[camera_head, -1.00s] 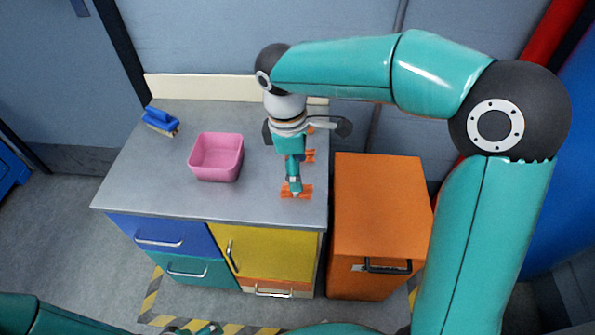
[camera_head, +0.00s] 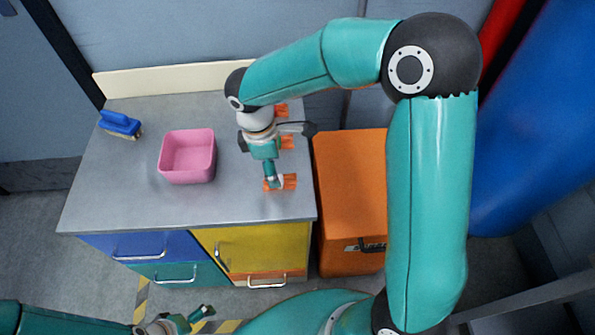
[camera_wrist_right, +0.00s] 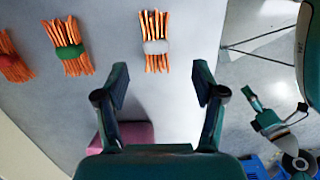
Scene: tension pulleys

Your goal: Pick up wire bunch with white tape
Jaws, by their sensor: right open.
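The wire bunch with white tape (camera_wrist_right: 155,46) is a bundle of orange strands with a pale band at its middle. In the head view this bunch (camera_head: 290,182) lies near the front right of the grey counter, partly hidden by the gripper. My right gripper (camera_head: 270,178) points down over it. In the right wrist view my right gripper (camera_wrist_right: 160,82) is open and empty, with the white-taped bunch beyond the fingertips, slightly left of centre between them. My left gripper (camera_head: 200,315) is low in the head view, away from the counter; its jaws are unclear.
A green-taped bunch (camera_wrist_right: 70,52) and a red-taped bunch (camera_wrist_right: 12,66) lie in a row beside the white-taped one. A pink bin (camera_head: 187,157) and a blue brush (camera_head: 120,123) stand on the counter (camera_head: 120,195). An orange cabinet (camera_head: 345,180) stands to the right.

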